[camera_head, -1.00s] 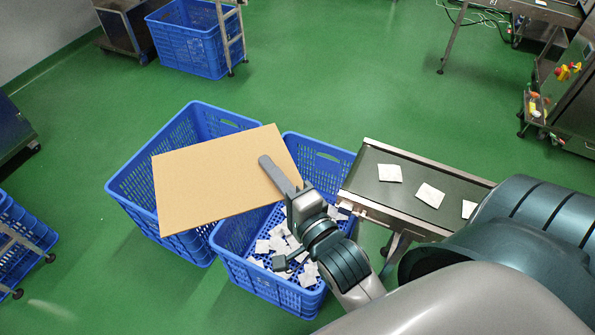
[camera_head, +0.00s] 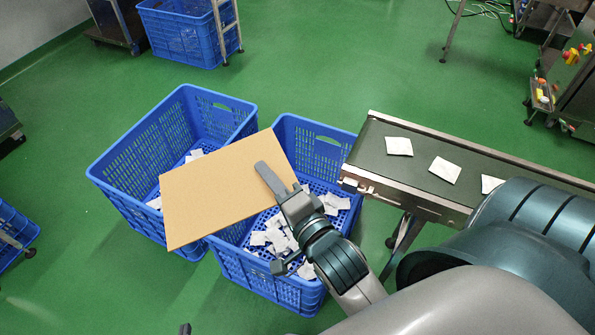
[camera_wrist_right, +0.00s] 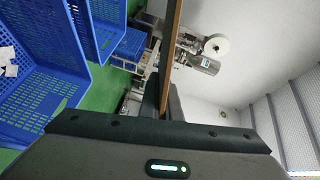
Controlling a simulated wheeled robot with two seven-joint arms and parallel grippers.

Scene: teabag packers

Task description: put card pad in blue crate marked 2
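My right gripper (camera_head: 277,185) is shut on the right edge of the card pad (camera_head: 215,190), a flat tan sheet. The pad is tilted and held above the near parts of two blue crates. In the right wrist view the pad (camera_wrist_right: 170,55) shows edge-on between the fingers. The left blue crate (camera_head: 112,190) and the right blue crate (camera_head: 262,283) stand side by side, both with white teabags inside. The pad hides part of both. No number is readable on either crate. Only a dark tip of my left gripper (camera_head: 185,328) shows at the bottom edge.
A conveyor (camera_head: 440,205) with several white teabags (camera_head: 399,146) ends beside the right crate. Another blue crate (camera_head: 183,35) stands at the back with a metal frame, and one (camera_head: 12,235) at the left edge. Green floor (camera_head: 330,70) is clear behind the crates.

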